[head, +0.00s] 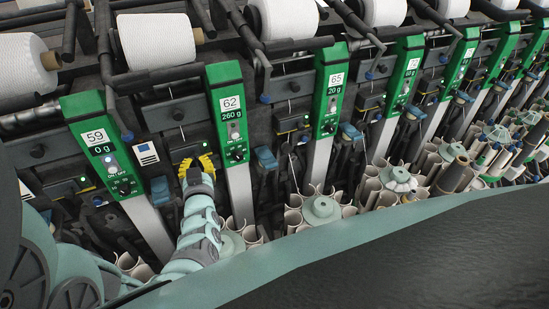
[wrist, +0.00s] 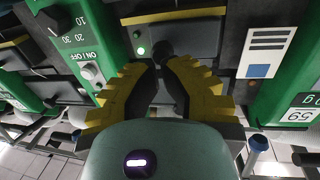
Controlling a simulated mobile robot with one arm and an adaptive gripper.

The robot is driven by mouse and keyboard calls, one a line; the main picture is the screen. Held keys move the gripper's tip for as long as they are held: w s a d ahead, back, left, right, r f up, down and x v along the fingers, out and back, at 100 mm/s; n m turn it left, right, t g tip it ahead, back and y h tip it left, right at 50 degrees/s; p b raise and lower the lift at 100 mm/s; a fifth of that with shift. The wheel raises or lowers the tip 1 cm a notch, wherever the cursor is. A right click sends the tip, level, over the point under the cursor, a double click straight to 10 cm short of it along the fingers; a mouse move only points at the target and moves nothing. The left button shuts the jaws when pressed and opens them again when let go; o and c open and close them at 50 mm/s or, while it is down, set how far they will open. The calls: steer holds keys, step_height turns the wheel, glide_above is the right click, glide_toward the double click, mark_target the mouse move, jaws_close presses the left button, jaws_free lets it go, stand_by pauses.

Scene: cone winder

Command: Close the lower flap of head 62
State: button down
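Head 62 carries a green panel (head: 230,112) marked 62 and 260 g in the head view. My gripper (head: 197,165), with yellow stepped fingers, is just left of this panel, at the dark lower part of the head. In the wrist view my gripper (wrist: 162,66) has its fingertips a small gap apart, at a dark round knob (wrist: 162,48) on a dark flap-like plate (wrist: 190,38). I cannot tell whether the tips touch the knob. The fingers hide part of the plate, and its angle is unclear.
Head 59's green panel (head: 103,147) stands close on the left, head 65's panel (head: 330,90) on the right. A blue lever (head: 265,158) juts out right of head 62. White yarn cones (head: 157,40) sit above. Tube holders (head: 320,210) stand below.

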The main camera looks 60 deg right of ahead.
stand_by(0.4)
steer(key=shift+w+d+n+t+y, duration=0.3)
steer(key=shift+w+n+t+y, duration=0.1)
steer(key=shift+y, duration=0.1)
steer(key=shift+w+d+f+b, duration=0.1)
steer(key=shift+w+d+b, duration=0.15)
steer(key=shift+d, duration=0.25)
steer(key=shift+d, duration=0.1)
steer(key=shift+s, duration=0.1)
